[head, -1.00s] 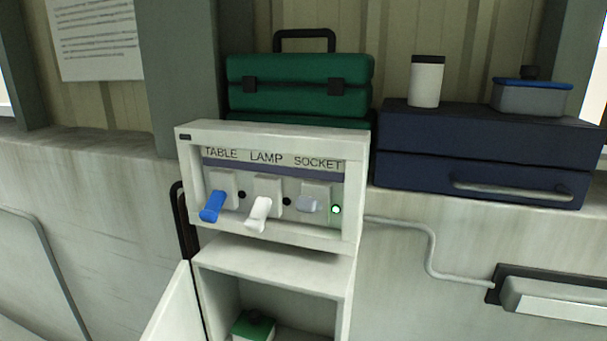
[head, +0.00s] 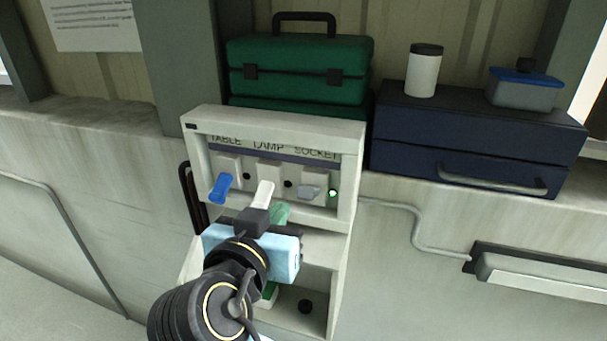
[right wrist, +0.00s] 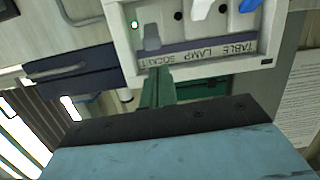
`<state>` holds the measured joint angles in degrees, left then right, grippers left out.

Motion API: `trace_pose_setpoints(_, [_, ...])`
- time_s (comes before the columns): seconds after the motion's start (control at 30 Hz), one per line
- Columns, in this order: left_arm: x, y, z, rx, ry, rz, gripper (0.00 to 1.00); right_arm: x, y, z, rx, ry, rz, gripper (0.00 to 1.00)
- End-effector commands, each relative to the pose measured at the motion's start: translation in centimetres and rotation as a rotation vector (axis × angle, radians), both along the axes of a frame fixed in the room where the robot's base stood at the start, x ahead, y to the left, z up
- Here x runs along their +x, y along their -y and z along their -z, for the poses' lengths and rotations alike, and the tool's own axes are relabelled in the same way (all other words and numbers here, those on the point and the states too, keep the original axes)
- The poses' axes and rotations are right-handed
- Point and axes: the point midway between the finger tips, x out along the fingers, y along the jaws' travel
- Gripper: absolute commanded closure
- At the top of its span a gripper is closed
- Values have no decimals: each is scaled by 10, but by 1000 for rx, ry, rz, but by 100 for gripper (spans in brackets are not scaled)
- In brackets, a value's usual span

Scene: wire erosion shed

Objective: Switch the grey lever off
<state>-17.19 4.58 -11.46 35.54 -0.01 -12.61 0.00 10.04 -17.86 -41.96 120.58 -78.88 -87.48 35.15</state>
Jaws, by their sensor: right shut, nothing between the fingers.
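The grey lever (head: 309,192) is under the SOCKET label on the white switch panel (head: 275,118). It looks short and sits at a different tilt from the other two levers. A green light (head: 332,193) glows beside it. My right gripper (head: 279,213) is in front of the panel, low and left of the grey lever, shut and empty. In the right wrist view, which is upside down, the green fingers (right wrist: 157,88) point towards the grey lever (right wrist: 152,38), with no clear contact. My left gripper is not in view.
A blue lever (head: 221,187) and a white lever (head: 263,195) stand to the left, the white one close to my gripper. An open compartment lies below. A green case (head: 300,75) and a dark blue drawer box (head: 470,135) stand behind and right.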

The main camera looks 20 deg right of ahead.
Motion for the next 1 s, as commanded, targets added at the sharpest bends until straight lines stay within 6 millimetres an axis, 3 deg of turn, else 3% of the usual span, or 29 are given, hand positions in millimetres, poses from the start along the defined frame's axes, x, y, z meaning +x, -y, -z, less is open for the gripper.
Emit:
trace_pose_setpoints(0.13, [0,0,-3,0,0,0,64,-9,6,-17,37,37,35,100])
trace_pose_setpoints(0.53, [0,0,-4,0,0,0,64,-6,8,-16,36,38,37,100])
trace_pose_setpoints(1.0, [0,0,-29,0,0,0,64,53,53,-4,31,36,38,100])
